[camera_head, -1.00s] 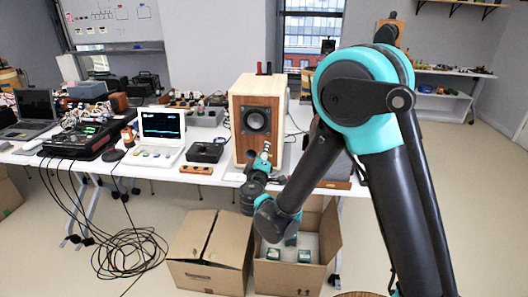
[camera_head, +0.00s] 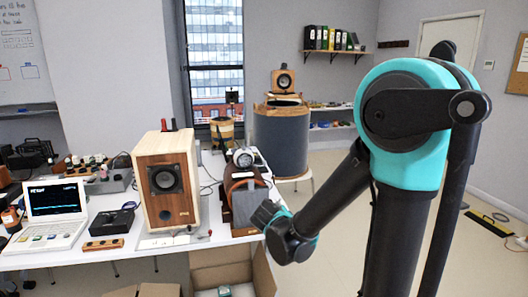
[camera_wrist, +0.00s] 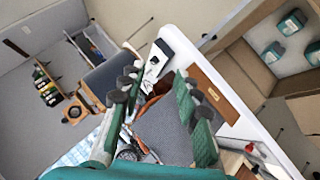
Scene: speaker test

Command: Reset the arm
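My arm (camera_head: 405,120) fills the right of the head view, its forearm bent down toward the table's right end.
A laptop-like instrument (camera_head: 55,208) and a black box (camera_head: 112,221) stand left of the speaker. Open cardboard boxes (camera_head: 235,272) sit below the table's front edge. A large dark drum (camera_head: 281,140) stands behind. Floor on the right looks mostly clear.

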